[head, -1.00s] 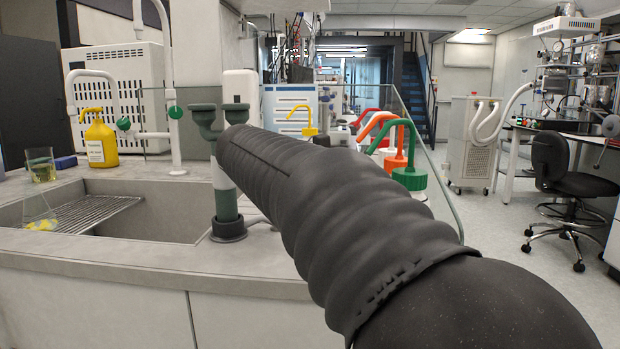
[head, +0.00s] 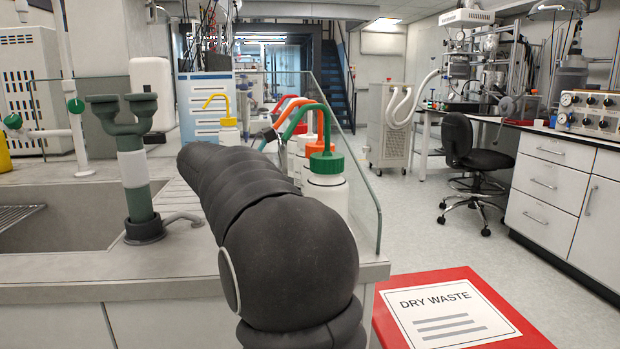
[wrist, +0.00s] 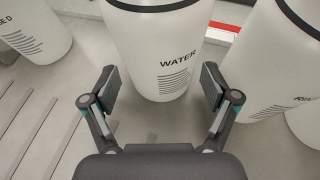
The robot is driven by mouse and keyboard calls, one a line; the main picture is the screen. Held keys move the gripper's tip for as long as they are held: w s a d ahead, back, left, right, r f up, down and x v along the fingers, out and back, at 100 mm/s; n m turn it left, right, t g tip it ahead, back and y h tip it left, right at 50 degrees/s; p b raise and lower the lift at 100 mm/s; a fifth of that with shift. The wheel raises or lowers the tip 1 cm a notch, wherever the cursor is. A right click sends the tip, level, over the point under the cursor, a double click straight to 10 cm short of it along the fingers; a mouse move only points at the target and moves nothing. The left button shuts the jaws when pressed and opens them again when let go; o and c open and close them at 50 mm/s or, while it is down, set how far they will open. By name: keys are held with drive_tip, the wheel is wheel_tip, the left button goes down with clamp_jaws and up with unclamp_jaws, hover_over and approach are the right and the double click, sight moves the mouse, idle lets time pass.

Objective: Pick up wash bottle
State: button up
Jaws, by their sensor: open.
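In the wrist view a white wash bottle labelled WATER (wrist: 158,45) stands upright between the fingers of my gripper (wrist: 160,84). My gripper is open, one finger to each side of the bottle's lower front, with gaps showing. The bottle's top is out of this view. In the head view several white wash bottles stand close together behind my arm, with a green-capped one (head: 326,190) in front and orange and red spouts behind. My arm hides part of them and most of my gripper. I cannot tell which cap belongs to the WATER bottle.
Other white bottles stand close at left (wrist: 35,30) and right (wrist: 250,70) in the wrist view. A glass panel (head: 350,165) edges the counter beside the bottles. The sink (head: 70,215) is at left. A red dry waste bin (head: 385,325) stands below right.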

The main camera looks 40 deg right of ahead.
drive_tip(key=shift+x, duration=1.55)
drive_tip(key=shift+f, duration=0.15)
drive_tip(key=c, duration=0.6)
drive_tip(key=shift+r, duration=0.2)
